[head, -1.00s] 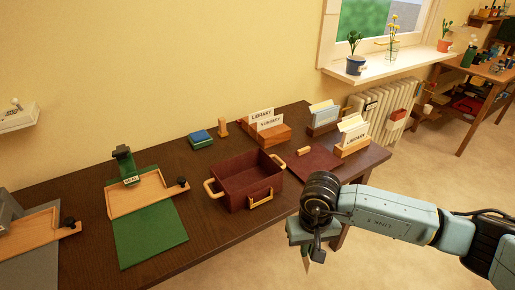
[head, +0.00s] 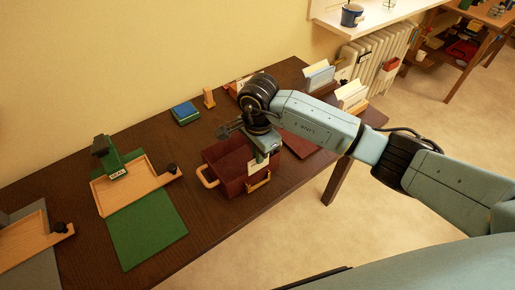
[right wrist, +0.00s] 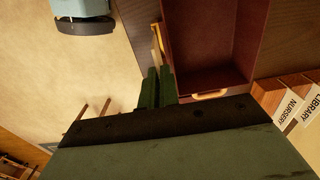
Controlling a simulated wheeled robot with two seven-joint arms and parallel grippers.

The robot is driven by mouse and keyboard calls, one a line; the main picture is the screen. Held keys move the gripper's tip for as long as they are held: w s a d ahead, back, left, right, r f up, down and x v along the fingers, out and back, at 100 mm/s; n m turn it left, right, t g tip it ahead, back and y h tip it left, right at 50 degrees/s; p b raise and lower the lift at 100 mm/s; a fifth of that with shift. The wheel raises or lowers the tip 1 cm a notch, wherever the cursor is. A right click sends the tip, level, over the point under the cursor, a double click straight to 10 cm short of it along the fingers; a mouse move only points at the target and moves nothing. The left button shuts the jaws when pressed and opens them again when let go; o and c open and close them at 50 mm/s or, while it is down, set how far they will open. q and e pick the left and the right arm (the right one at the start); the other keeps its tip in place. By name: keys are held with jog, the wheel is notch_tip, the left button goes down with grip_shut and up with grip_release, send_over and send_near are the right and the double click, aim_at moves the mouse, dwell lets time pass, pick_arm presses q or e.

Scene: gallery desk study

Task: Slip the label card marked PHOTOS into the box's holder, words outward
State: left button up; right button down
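The dark red box (head: 222,176) stands open and empty on the desk, with a brass holder (head: 260,184) on its front wall. The holder also shows at the box's edge in the right wrist view (right wrist: 157,38). My right gripper (head: 262,154) is just above the box's front side, fingers pointing down. It is shut on a thin cream card (head: 257,166), which hangs in front of the box wall, above and partly over the holder. Its words are too small to read. In the right wrist view the fingers (right wrist: 157,88) are close together, the card edge-on. My left gripper is out of view.
A wooden rack with NURSERY (right wrist: 287,109) and LIBRARY (right wrist: 312,104) cards stands behind the box, mostly hidden by my arm in the head view. A green seal press (head: 115,160), wooden tray (head: 140,190) and green mat (head: 148,236) lie to the left. Card racks stand at right.

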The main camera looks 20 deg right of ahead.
aim_at(258, 169)
jog(key=shift+f+b, duration=0.85)
jog(key=shift+f, duration=0.6)
jog(key=shift+f+b, duration=0.9)
jog(key=shift+f, duration=0.2)
jog(key=c, duration=1.6)
grip_release()
jog(key=shift+r, duration=0.1)
notch_tip(258, 169, up, 13)
jog(key=shift+r, duration=0.15)
